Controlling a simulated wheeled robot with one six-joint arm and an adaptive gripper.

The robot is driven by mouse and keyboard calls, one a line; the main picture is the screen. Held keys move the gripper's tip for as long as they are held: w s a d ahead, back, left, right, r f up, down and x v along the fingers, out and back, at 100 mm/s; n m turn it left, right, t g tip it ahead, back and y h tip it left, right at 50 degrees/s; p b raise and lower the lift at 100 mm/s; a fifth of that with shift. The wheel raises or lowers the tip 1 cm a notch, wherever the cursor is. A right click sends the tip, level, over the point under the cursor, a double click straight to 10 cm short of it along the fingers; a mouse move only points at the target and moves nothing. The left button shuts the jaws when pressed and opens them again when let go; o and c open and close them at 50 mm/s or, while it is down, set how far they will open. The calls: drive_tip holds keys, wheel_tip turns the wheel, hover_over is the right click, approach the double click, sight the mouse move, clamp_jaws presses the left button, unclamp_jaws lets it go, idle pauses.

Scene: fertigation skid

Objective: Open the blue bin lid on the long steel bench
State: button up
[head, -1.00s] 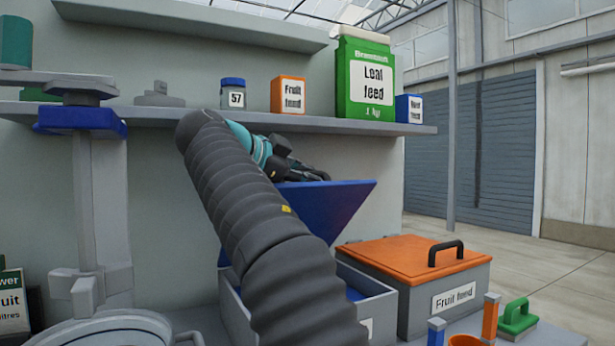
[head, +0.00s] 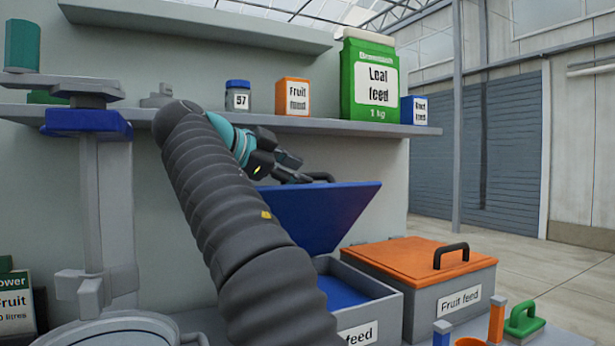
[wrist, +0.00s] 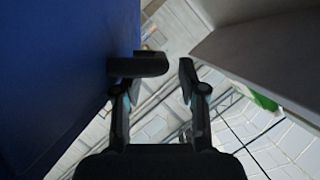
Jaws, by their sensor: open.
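The blue lid (head: 318,215) stands raised and steeply tilted at the back of its grey bin (head: 376,312), whose blue inside shows. The lid's dark handle (head: 320,177) is at its upper edge. My gripper (head: 292,172) is at that edge, beside the handle. In the wrist view the blue lid (wrist: 65,70) fills the left side, and its handle (wrist: 140,65) juts out between the fingertips of my gripper (wrist: 160,75). The fingers are apart. The left finger is close to the handle; I cannot tell if they touch. The right finger is clear of it. My arm hides part of the lid and bin.
A grey bin with a closed orange lid (head: 415,258) stands to the right. A shelf (head: 290,124) with jars and boxes runs above and behind the lid. A green-handled tool (head: 523,320) and an orange holder (head: 496,322) are at the front right.

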drive_tip(key=shift+v, duration=1.6)
